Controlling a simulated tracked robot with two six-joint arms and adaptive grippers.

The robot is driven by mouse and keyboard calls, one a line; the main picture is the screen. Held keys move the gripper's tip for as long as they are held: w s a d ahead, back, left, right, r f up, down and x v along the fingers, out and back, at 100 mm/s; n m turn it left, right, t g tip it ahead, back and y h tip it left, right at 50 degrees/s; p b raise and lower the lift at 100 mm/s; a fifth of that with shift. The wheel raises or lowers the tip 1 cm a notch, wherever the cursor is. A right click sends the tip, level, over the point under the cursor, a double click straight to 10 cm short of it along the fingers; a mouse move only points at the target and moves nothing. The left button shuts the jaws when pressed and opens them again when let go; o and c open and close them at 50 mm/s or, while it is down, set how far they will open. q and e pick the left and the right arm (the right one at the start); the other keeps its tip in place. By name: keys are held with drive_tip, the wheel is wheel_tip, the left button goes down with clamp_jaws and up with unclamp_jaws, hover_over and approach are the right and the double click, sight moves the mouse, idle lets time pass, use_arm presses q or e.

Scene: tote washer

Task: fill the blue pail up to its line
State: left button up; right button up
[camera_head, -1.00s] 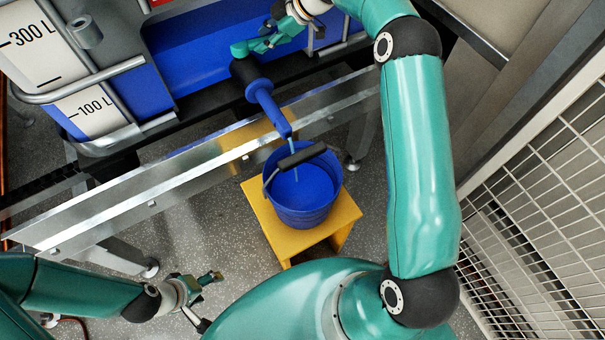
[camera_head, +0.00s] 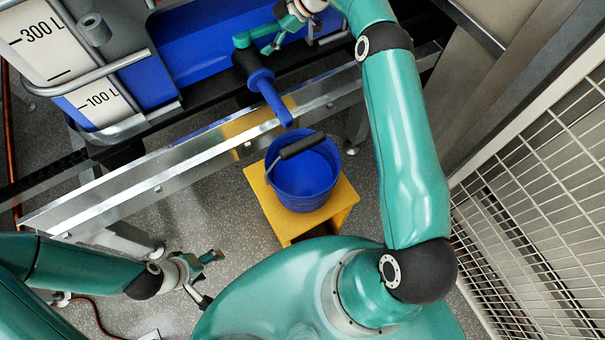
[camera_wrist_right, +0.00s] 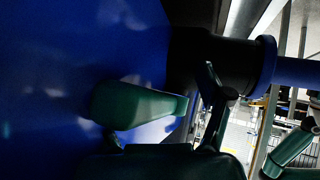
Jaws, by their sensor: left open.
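The blue pail (camera_head: 303,185) stands upright on a yellow stool (camera_head: 272,211), its dark-gripped handle (camera_head: 302,145) lying across the rim. A blue spout (camera_head: 272,100) from a black valve body points down at the pail; no stream shows below it. The water level and the line cannot be made out. My right gripper (camera_head: 270,42) is up at the valve, beside the blue tank; its fingers and a teal part overlap there, and its grip is unclear. The wrist view shows the spout collar (camera_wrist_right: 265,65) close by. My left gripper (camera_head: 212,280) is open and empty, low at the left.
A metal rail (camera_head: 190,165) runs diagonally between the tank and the stool. A tank gauge (camera_head: 100,98) marked 300 L and 100 L stands at the upper left. A wire mesh fence (camera_head: 530,200) is on the right. Speckled floor is clear left of the stool.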

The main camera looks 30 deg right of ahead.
sight(274, 28)
drive_tip(key=shift+b+v, duration=0.45)
drive_tip(key=shift+v, duration=3.1)
